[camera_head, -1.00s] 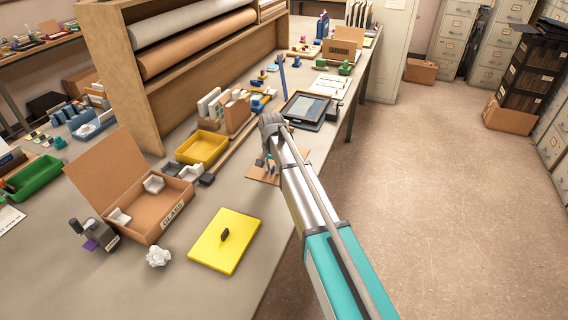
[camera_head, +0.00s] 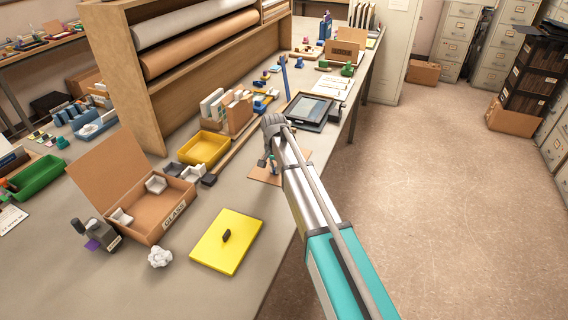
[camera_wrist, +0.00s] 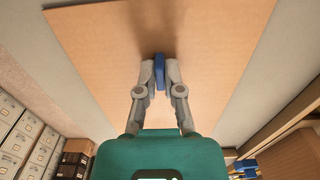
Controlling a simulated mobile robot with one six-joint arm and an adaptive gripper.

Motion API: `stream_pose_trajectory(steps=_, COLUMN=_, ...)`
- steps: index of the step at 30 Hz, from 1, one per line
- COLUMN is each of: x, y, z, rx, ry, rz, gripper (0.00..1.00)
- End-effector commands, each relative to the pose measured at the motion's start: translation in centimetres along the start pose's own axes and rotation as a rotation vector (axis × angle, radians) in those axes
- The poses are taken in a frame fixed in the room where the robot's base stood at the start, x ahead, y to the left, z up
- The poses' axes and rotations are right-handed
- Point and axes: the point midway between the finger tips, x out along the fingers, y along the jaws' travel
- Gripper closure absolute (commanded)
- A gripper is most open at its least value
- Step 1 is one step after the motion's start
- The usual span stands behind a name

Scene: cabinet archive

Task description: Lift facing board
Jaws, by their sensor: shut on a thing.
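The facing board appears to be the flat brown board with a small blue handle. It fills much of the wrist view (camera_wrist: 90,42), and part of it shows beside my arm in the head view (camera_head: 260,178). My gripper (camera_wrist: 159,75) is shut on the blue handle (camera_wrist: 159,66), one finger on each side. In the head view my gripper (camera_head: 268,162) is over the board near the bench's right edge, partly hidden by my arm. I cannot tell whether the board touches the bench.
A yellow panel with a dark knob (camera_head: 227,252) lies on the bench (camera_head: 185,285) in front. An open cardboard box marked GLASS (camera_head: 160,228), a yellow tray (camera_head: 204,150) and a dark tablet-like device (camera_head: 306,112) stand around. The floor at right is clear.

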Motion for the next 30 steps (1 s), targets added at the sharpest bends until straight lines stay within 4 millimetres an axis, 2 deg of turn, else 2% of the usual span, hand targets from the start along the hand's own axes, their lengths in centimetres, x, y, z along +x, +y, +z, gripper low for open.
stream_pose_trajectory(steps=8, x=-0.2, y=0.0, z=0.0, rx=0.0, ry=0.0, rz=0.0, gripper=1.0)
stream_pose_trajectory(steps=30, x=-2.8, y=0.0, z=0.0, rx=0.0, ry=0.0, rz=0.0, gripper=1.0)
